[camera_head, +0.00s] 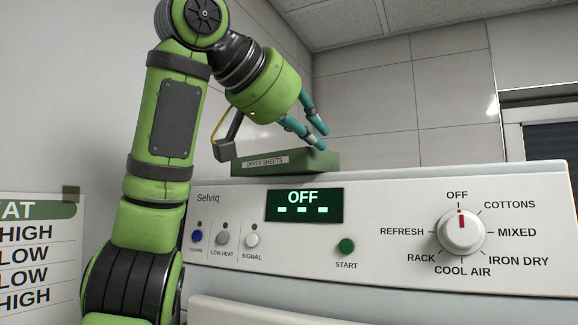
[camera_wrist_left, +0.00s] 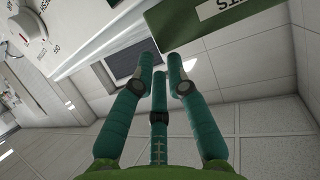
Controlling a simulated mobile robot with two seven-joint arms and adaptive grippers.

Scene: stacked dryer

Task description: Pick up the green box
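The green box (camera_head: 318,161) has a white "DRYER SHEETS" label and lies on top of the white dryer (camera_head: 385,195), behind the top edge of its panel. My left gripper (camera_head: 321,139) is just above the right part of the box, its teal fingers slanting down to the right. In the left wrist view the fingers (camera_wrist_left: 161,63) are apart with nothing between them. There the box (camera_wrist_left: 190,38) shows at the top, beyond the fingertips and to their right. Whether a finger touches the box is not clear. My right gripper is in neither view.
The dryer panel has a display reading OFF (camera_head: 304,206), a round dial (camera_head: 461,231) and several buttons. A tiled wall (camera_head: 390,105) stands behind. A paper sign (camera_head: 35,255) hangs at the left. The dryer top right of the box looks clear.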

